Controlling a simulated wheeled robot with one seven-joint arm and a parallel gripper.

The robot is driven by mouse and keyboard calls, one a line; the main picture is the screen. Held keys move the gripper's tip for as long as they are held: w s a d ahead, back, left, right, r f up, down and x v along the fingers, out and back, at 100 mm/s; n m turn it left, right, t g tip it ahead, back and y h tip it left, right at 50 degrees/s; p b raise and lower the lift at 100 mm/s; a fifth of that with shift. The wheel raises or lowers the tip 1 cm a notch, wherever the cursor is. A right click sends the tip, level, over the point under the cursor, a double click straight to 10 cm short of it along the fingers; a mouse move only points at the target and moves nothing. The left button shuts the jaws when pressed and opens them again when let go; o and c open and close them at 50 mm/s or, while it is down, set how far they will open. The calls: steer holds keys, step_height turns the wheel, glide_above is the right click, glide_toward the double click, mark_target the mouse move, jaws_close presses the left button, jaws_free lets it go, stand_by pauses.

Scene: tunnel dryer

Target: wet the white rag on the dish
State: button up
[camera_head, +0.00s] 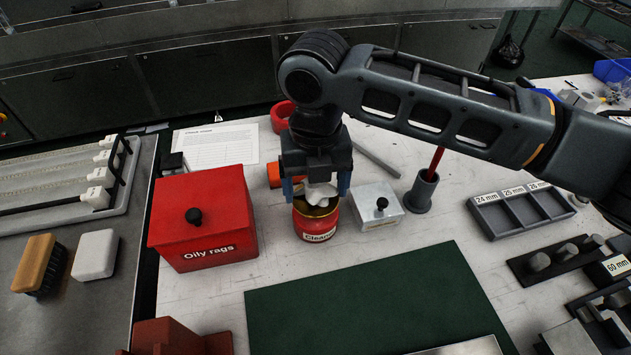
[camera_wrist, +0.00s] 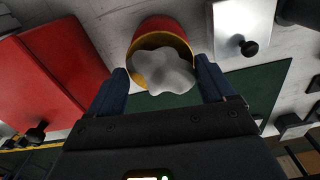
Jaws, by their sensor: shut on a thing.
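The white rag (camera_head: 320,193) is a crumpled lump between the blue fingers of my gripper (camera_head: 316,191), which is shut on it. The rag sits at the top of a red round can with a gold-coloured dish-like top (camera_head: 317,234); its label starts "Cleane". In the wrist view the rag (camera_wrist: 165,72) covers part of the can's yellow rim (camera_wrist: 141,46). My gripper (camera_wrist: 162,85) points down over the can. I cannot tell whether the rag presses on the dish or hangs just above it, nor whether it is wet.
A red lidded box marked "Oily rags" (camera_head: 205,225) stands close left of the can. A small white box with a black knob (camera_head: 377,205) stands close right. A grey holder (camera_head: 421,192) with a red-handled tool is farther right. A green mat (camera_head: 370,300) lies in front.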

mark_target(316, 188)
steer(key=shift+f, duration=0.65)
stand_by(1.4)
steer(key=shift+r+p, duration=2.6)
steer(key=shift+r, duration=1.05)
steer(key=shift+f, duration=0.1)
